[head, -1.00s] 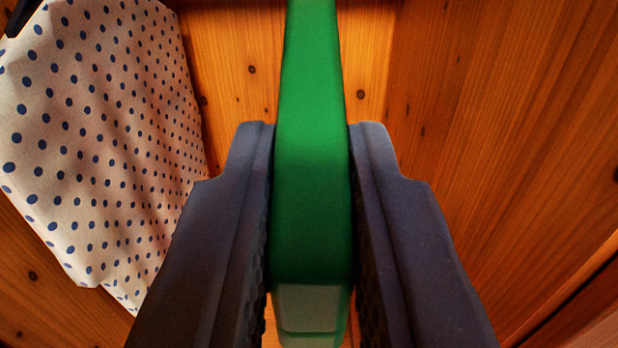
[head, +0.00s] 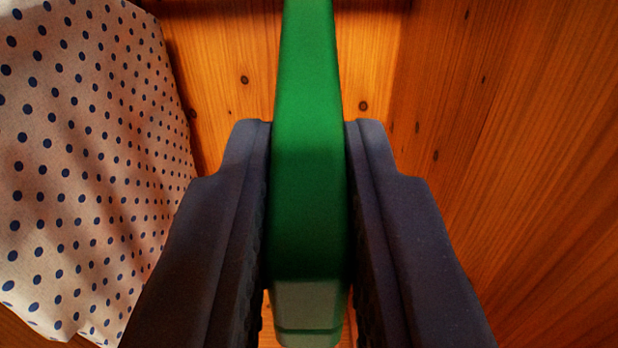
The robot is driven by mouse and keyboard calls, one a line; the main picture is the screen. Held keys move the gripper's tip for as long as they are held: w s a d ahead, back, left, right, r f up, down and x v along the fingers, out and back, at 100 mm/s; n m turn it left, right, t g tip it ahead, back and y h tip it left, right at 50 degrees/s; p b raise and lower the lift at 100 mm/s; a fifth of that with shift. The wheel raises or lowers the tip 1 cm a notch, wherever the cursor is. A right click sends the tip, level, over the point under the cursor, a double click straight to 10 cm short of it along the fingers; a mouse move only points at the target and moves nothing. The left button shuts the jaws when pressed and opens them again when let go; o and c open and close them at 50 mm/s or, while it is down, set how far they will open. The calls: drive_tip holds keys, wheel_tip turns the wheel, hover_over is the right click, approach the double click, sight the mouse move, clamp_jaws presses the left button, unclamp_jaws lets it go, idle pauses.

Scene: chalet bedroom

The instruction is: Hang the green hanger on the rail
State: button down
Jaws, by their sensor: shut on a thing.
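The green hanger (head: 308,190) stands edge-on between the two dark fingers of my gripper (head: 308,200). My gripper is shut on it, with one finger pressed to each side. The hanger runs up out of the top of the head view, so its upper part is out of sight. Its lower end near the bottom edge looks paler. The rail is not in view.
A white cloth with blue dots (head: 90,170) hangs close on the left. A knotty wooden panel (head: 225,60) is behind the hanger, and a wooden side wall (head: 520,170) is on the right. Some room shows between cloth and right wall.

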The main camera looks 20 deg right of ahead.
sight(300, 338)
drive_tip(key=shift+b+x, duration=0.75)
drive_tip(key=shift+x, duration=3.3)
drive_tip(key=shift+w+f, duration=0.15)
drive_tip(key=shift+f, duration=0.05)
drive_tip(key=shift+f+b, duration=0.45)
drive_tip(key=shift+f, duration=0.5)
drive_tip(key=c, duration=1.3)
unclamp_jaws()
drive_tip(key=b+v, duration=0.2)
drive_tip(key=v, duration=1)
drive_tip(key=shift+s+a+f, duration=0.2)
drive_tip(key=shift+s, duration=0.15)
drive_tip(key=shift+s+a, duration=0.15)
drive_tip(key=shift+s, duration=0.4)
